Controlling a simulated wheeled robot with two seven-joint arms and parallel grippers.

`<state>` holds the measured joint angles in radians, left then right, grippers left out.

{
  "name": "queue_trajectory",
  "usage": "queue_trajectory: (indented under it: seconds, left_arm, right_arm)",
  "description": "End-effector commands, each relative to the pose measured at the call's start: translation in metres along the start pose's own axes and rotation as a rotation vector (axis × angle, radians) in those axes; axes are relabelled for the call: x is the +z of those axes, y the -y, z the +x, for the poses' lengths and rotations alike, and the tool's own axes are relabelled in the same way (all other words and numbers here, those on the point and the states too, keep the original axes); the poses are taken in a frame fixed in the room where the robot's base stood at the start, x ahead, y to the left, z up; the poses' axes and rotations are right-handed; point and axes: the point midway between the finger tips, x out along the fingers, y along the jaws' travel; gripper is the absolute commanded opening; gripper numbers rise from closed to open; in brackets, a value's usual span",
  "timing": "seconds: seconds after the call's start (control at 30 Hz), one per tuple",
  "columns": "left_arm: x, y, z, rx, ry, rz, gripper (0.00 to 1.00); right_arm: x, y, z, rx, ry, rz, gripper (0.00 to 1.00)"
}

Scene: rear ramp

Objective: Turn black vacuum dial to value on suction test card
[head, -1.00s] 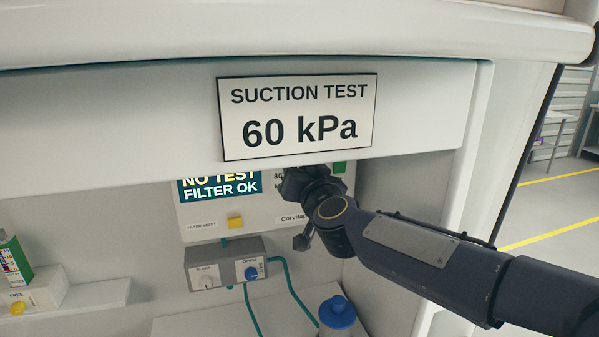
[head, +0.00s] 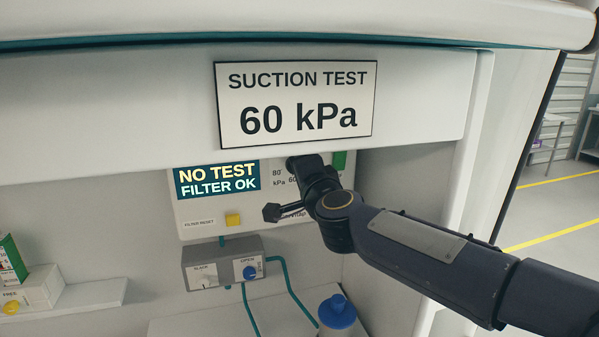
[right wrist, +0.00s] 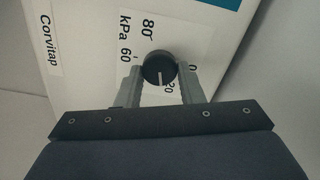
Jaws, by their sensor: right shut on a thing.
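The suction test card (head: 296,106) on the white crossbeam reads "SUCTION TEST 60 kPa". The black vacuum dial (right wrist: 159,66) sits on the white panel (right wrist: 90,60) among the printed numbers 80, 60, 20 and 0. Its white mark points toward the bottom of the right wrist view; I cannot tell the exact value. My right gripper (right wrist: 161,74) is shut on the dial, one grey finger on each side. In the head view my right wrist (head: 316,180) hides the dial. The display (head: 217,180) reads "NO TEST FILTER OK". My left gripper is not in view.
A yellow filter reset button (head: 232,220) is left of my wrist. Teal tubes run down to a blue-topped canister (head: 337,312). The beam overhangs the panel closely.

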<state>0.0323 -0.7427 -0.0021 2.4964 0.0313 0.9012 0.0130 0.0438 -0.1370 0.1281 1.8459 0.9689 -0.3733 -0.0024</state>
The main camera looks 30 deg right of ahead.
Motion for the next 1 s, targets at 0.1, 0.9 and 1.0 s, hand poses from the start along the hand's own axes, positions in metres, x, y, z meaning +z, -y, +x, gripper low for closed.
queue_trajectory:
  seconds: [0.1,0.9,1.0]
  left_arm:
    - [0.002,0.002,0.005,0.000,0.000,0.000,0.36]
    - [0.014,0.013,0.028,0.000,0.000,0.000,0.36]
    - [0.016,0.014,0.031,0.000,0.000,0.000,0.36]
  right_arm:
    - [0.001,-0.002,0.000,0.001,0.001,0.113,0.11]
    - [0.002,-0.006,0.000,0.001,0.000,0.873,0.11]
    - [0.003,-0.006,0.000,0.002,0.000,0.967,0.11]
